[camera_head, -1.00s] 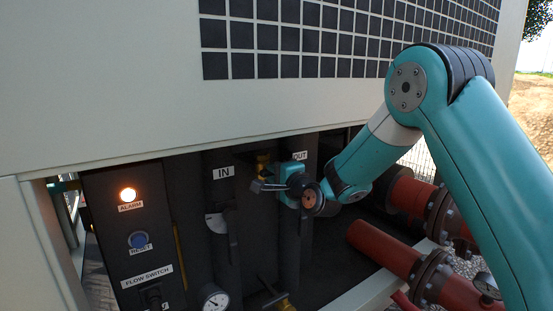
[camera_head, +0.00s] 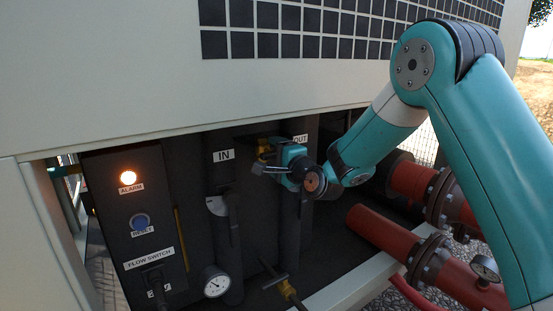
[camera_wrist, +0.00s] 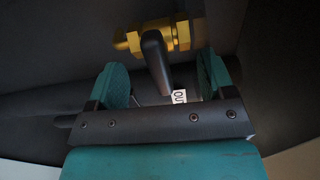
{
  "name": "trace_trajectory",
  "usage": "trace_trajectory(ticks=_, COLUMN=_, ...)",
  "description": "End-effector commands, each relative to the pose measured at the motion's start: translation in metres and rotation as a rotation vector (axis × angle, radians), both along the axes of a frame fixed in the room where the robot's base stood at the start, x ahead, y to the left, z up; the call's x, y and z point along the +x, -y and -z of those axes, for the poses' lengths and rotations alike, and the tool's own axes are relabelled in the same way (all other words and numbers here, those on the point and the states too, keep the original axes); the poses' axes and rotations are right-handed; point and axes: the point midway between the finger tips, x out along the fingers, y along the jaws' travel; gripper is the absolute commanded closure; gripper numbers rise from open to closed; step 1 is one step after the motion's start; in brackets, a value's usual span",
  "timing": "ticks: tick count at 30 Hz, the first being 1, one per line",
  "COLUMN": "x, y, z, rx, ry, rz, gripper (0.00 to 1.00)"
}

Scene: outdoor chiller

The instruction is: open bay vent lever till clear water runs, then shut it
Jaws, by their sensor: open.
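The vent is a brass valve (camera_wrist: 160,38) with a dark lever (camera_wrist: 157,60). In the wrist view the lever points down from the brass body into the gap between my fingers, with no clear contact. My gripper (camera_wrist: 168,82) is open around it, its teal pads on either side. In the head view the brass valve (camera_head: 264,146) shows just above my gripper (camera_head: 262,168), between the IN and OUT labels, partly hidden by it. I see no water running from the vent.
The control panel (camera_head: 137,230) at left has a lit alarm lamp (camera_head: 128,177) and a blue reset button (camera_head: 139,222). A pressure gauge (camera_head: 214,282) and a lower brass valve (camera_head: 288,289) sit below. Red flanged pipes (camera_head: 385,236) lie right. The bay's upper casing (camera_head: 110,95) overhangs.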

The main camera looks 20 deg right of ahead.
Motion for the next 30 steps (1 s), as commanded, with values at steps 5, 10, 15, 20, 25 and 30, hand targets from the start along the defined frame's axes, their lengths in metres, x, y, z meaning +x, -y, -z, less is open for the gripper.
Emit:
trace_trajectory(ticks=5, x=-0.021, y=0.007, z=0.004, rx=-0.001, ry=0.001, rz=0.002, gripper=0.24)
trace_trajectory(ticks=10, x=-0.040, y=0.014, z=0.004, rx=0.000, ry=0.002, rz=0.002, gripper=0.24)
trace_trajectory(ticks=15, x=-0.057, y=0.019, z=0.003, rx=-0.001, ry=0.001, rz=0.001, gripper=0.24)
trace_trajectory(ticks=20, x=-0.062, y=0.020, z=0.001, rx=-0.001, ry=0.000, rz=0.001, gripper=0.24)
trace_trajectory(ticks=25, x=-0.062, y=0.020, z=0.000, rx=0.000, ry=0.000, rz=0.000, gripper=0.24)
trace_trajectory(ticks=30, x=-0.065, y=0.022, z=0.001, rx=0.000, ry=0.000, rz=0.001, gripper=0.24)
